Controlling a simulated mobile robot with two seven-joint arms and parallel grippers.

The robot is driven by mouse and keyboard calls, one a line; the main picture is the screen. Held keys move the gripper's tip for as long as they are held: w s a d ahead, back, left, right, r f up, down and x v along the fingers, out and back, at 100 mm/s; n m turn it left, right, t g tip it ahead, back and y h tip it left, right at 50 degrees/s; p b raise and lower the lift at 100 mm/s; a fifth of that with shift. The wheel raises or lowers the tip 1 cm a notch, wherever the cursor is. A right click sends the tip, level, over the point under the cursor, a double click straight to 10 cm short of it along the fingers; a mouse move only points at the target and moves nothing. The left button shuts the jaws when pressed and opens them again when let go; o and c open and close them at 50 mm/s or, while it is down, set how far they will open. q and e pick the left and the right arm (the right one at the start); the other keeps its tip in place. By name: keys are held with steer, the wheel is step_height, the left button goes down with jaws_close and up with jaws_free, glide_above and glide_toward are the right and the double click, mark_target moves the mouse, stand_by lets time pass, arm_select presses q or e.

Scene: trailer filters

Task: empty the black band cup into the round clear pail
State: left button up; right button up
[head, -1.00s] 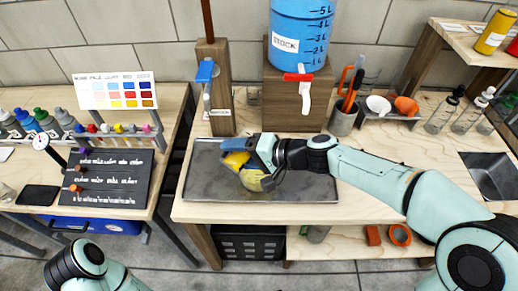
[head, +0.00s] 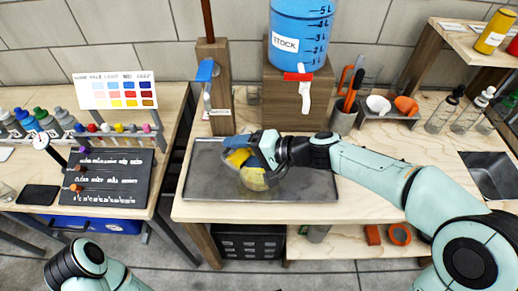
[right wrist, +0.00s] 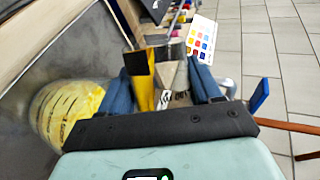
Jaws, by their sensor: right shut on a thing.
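My right gripper (head: 243,154) is shut on the black band cup (head: 236,158), above the metal tray. In the right wrist view the cup (right wrist: 141,82) shows between the two blue fingers as a yellow shape with a black band, strongly tilted. The round clear pail (head: 254,181) stands on the tray just below and beside the cup, partly hidden by the gripper. In the right wrist view the pail (right wrist: 68,112) shows yellow inside and marking lines on its wall. I cannot tell how much is left in the cup. My left gripper is out of view.
The grey tray (head: 300,187) is otherwise bare. Behind it stand a wooden post with a blue-handled tap (head: 205,72) and a blue stock tank (head: 302,35) with a red and white tap. A tool cup (head: 342,120) stands to the right.

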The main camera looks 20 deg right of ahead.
steer(key=shift+w+d+f+m+y+b, duration=0.2)
steer(key=shift+f+m+y+b, duration=0.1)
steer(key=shift+m+y+b, duration=0.2)
steer(key=shift+w+d+f+m+y+b, duration=0.15)
steer(key=shift+f+m+y+b, duration=0.2)
steer(key=shift+m, duration=0.25)
stand_by(2.0)
steer(key=shift+w+d+r+m+g+y+p, duration=0.25)
steer(key=shift+d+r+m+g+y, duration=0.2)
steer(key=shift+r+m+y, duration=0.4)
stand_by(1.3)
steer(key=shift+w+d+r+m+t+y+p, duration=0.15)
steer(key=shift+w+d+r+m+y+p, duration=0.15)
steer(key=shift+m, duration=0.45)
steer(key=shift+w+d+r+m+t+y+p, duration=0.1)
steer(key=shift+w+d+m+y+p, duration=0.2)
steer(key=shift+m, duration=0.4)
stand_by(1.3)
